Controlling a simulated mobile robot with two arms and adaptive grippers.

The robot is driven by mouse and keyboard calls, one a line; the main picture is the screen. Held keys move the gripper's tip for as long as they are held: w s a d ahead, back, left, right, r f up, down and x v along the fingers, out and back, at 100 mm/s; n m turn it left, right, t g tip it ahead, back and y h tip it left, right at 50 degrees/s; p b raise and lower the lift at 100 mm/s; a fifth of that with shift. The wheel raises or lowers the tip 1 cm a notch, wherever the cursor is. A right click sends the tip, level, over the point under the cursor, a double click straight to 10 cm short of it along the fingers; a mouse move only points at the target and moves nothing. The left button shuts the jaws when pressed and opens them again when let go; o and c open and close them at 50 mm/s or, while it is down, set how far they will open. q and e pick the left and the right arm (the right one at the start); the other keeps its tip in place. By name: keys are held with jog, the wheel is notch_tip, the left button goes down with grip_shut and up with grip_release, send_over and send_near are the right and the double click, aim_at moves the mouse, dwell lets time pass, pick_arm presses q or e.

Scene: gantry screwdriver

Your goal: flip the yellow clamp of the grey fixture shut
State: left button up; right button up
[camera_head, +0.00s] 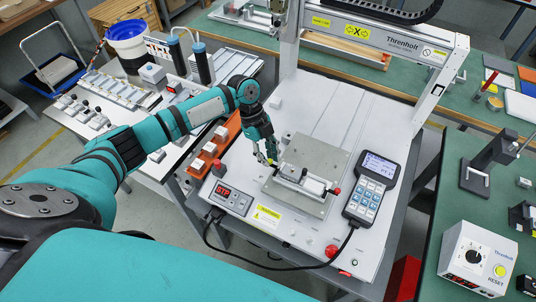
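The grey fixture (318,158) is a flat metal plate on the white bed of the gantry machine. A small clamp assembly (304,180) with pale and dark parts and a red knob (337,191) lies across its front part. My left gripper (268,158) points down at the fixture's left edge, beside the left end of this assembly. Small yellow bits show by the fingers, too small to tell whether they belong to the yellow clamp. The clamp's position is unclear. Whether the fingers are open or touching anything cannot be told. My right gripper is out of view.
A control pendant (371,186) lies right of the fixture, with a cable looping along the front. A display box (231,196) stands front left. Orange trays (213,148) with white blocks are left of the bed. The gantry beam (385,32) spans above the back.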

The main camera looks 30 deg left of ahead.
aim_at(276, 173)
pick_arm(q)
grip_shut()
jog(key=shift+s+r+n+p, duration=0.2)
jog(key=shift+n+p, duration=0.4)
jog(key=shift+p, duration=0.25)
jog(key=s+n+t+p, duration=0.1)
jog(key=n+p, duration=0.3)
jog(key=s+d+n+t+p, duration=0.1)
jog(key=n+t+p, duration=0.1)
jog(key=n+p, duration=0.2)
jog(key=s+d+n+t+y+p, duration=0.1)
jog(key=n+p, duration=0.3)
jog(key=p, duration=0.2)
jog(key=shift+r+t, duration=0.2)
jog(key=shift+t, duration=0.1)
jog(key=shift+s+d+f+n+t+y+p, duration=0.15)
jog(key=shift+d+n+y+p, duration=0.1)
jog(key=shift+n+p, duration=0.35)
jog(key=shift+d+n+t+y+p, duration=0.15)
jog(key=shift+n+y+p, duration=0.1)
jog(key=shift+n+p, duration=0.35)
jog(key=shift+d+f+n+y+p, duration=0.2)
jog(key=shift+n+y+p, duration=0.25)
jog(key=shift+n, duration=0.65)
jog(key=o, duration=0.8)
grip_release()
jog(key=shift+c, duration=0.2)
